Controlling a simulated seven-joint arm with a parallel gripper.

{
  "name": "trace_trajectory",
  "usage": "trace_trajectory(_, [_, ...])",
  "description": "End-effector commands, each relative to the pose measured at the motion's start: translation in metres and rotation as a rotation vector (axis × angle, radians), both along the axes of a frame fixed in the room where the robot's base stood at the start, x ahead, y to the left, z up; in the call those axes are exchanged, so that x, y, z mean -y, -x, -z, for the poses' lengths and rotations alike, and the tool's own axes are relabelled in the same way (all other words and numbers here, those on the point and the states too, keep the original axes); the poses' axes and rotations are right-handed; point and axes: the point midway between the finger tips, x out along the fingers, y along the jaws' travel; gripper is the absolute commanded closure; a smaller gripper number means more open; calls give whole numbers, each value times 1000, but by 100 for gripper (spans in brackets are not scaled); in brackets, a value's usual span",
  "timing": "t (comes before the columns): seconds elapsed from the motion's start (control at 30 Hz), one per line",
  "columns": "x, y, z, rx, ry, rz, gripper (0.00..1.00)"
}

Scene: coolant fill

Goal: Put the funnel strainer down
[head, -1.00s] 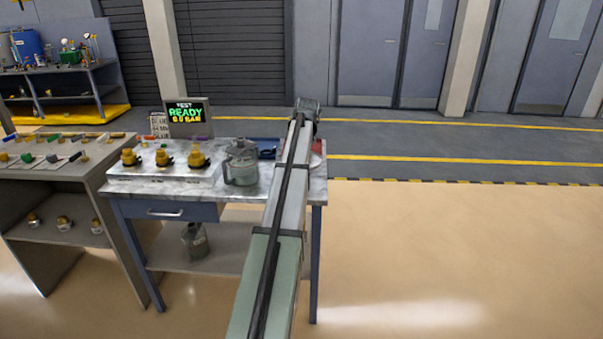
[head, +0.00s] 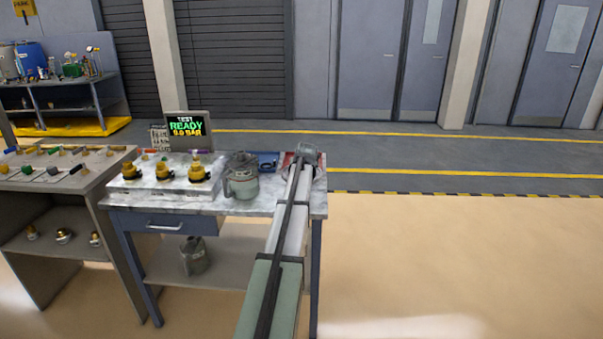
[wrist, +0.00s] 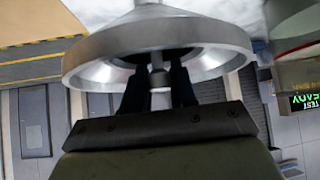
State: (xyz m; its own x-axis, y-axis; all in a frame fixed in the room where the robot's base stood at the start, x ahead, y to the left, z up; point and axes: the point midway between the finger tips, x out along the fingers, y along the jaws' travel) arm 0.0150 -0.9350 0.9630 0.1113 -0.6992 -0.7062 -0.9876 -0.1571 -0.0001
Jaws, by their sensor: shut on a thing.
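The funnel strainer (wrist: 160,45) is a grey metal funnel with a wide round rim, filling the top of the wrist view. My gripper (wrist: 158,92) is shut on a slim part at its middle, with two dark fingers either side. Whether the funnel touches anything below cannot be told.
A grey-green jug (head: 242,180) stands left of my arm, beside a metal block with yellow-capped fittings (head: 162,180). A blue item (head: 266,161) and a red-edged item (head: 288,159) lie near the arm's end. The display (head: 188,128) reads READY. Another can (head: 194,256) sits on the lower shelf.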

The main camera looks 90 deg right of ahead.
Motion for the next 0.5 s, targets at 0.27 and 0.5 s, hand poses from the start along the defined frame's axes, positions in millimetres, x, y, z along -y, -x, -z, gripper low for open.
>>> trace_trajectory(0.27, [0,0,1,0,0,0,100])
trace_trajectory(0.5, [0,0,2,0,0,0,56])
